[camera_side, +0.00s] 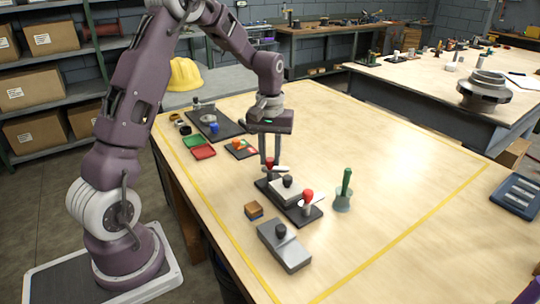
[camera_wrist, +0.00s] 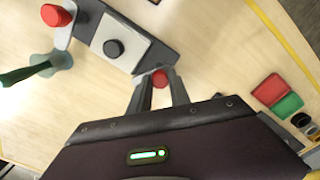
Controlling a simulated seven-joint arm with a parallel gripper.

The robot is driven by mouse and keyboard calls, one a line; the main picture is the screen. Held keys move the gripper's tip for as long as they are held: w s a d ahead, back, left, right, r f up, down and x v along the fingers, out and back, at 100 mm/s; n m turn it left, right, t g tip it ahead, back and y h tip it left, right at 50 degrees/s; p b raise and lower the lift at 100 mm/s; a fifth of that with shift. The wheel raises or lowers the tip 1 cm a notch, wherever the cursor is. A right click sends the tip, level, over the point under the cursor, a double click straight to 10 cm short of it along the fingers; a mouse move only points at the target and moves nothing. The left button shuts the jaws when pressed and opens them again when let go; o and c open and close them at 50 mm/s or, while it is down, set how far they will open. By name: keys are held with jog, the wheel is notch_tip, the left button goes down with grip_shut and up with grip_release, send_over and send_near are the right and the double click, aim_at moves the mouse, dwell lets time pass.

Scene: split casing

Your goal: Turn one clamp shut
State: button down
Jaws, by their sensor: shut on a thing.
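A dark base plate (camera_side: 316,216) holds a light grey casing part (camera_side: 284,193) with a black knob (camera_side: 287,181). A clamp with a red knob (camera_side: 308,195) and a pale lever stands at its near end. A second clamp's red knob (camera_side: 270,163) is at the far end. My gripper (camera_side: 270,164) points down with its fingers around this far knob. In the wrist view, the knob (camera_wrist: 160,78) sits between my fingertips (camera_wrist: 161,82), which are shut on it. The casing part (camera_wrist: 133,43) and the other clamp's red knob (camera_wrist: 55,15) lie beyond. The far clamp's lever is partly hidden.
A grey block with a black knob (camera_side: 285,247) and a small brown block (camera_side: 253,210) lie in front. Red (camera_side: 203,152) and green (camera_side: 192,141) trays are behind left. The table's right side is clear.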

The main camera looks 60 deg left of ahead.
aim_at(271, 159)
jog(key=m, duration=0.5)
jog(key=shift+m, duration=0.3)
jog(key=m, duration=0.5)
jog(key=shift+m, duration=0.4)
jog(key=c, duration=1.2)
grip_release()
notch_tip(271, 159, up, 7)
jog(key=shift+r, duration=0.1)
jog(key=shift+d, duration=0.1)
